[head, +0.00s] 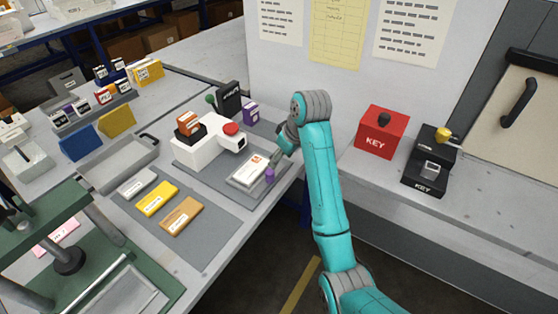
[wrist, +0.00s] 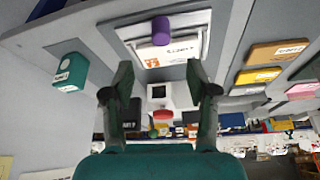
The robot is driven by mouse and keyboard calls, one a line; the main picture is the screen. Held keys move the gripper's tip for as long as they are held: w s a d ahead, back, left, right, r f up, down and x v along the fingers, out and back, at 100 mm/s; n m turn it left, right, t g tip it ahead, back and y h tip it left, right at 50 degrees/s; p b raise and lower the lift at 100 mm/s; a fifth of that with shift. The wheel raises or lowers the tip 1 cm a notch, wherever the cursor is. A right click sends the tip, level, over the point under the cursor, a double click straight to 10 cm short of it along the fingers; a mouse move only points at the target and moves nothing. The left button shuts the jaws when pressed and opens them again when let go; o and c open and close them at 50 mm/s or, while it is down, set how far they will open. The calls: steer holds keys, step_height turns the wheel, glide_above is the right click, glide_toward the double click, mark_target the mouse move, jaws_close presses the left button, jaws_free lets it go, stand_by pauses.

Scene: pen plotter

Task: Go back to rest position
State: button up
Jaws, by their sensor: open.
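My gripper (head: 278,160) is at the end of my teal arm, over the front right of the plotter bench in the head view. In the wrist view my gripper (wrist: 160,68) has its two dark fingers spread wide with nothing between them. A white printed card (head: 249,169) lies in a grey plate beside a small purple knob (head: 270,175). The card (wrist: 170,53) and the purple knob (wrist: 161,30) show beyond the fingertips in the wrist view, apart from them. The white machine (head: 208,147) with a red button (head: 231,129) stands left of my gripper.
A red KEY box (head: 381,132) and a black KEY stand (head: 428,168) are on the right-hand counter. A wall with posted sheets (head: 337,32) rises behind my arm.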

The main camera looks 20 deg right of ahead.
stand_by(0.5)
steer(key=s+a+f+m+t, duration=0.1)
steer(key=s+f+t, duration=0.1)
steer(key=s+f, duration=0.65)
steer(key=s+a+f+m+t, duration=0.2)
steer(key=s+f, duration=0.4)
steer(key=f, duration=0.6)
steer(key=s+f+t+h, duration=0.1)
steer(key=s+f, duration=0.2)
steer(key=s, duration=0.6)
steer(key=s+r+m+t, duration=0.2)
steer(key=s+r+t, duration=0.1)
steer(key=s, duration=1.2)
steer(key=s+a+r+t, duration=0.1)
steer(key=s+r+t, duration=0.1)
steer(key=s+r, duration=1.2)
steer(key=shift+t+h, duration=0.4)
steer(key=shift+s+r, duration=0.1)
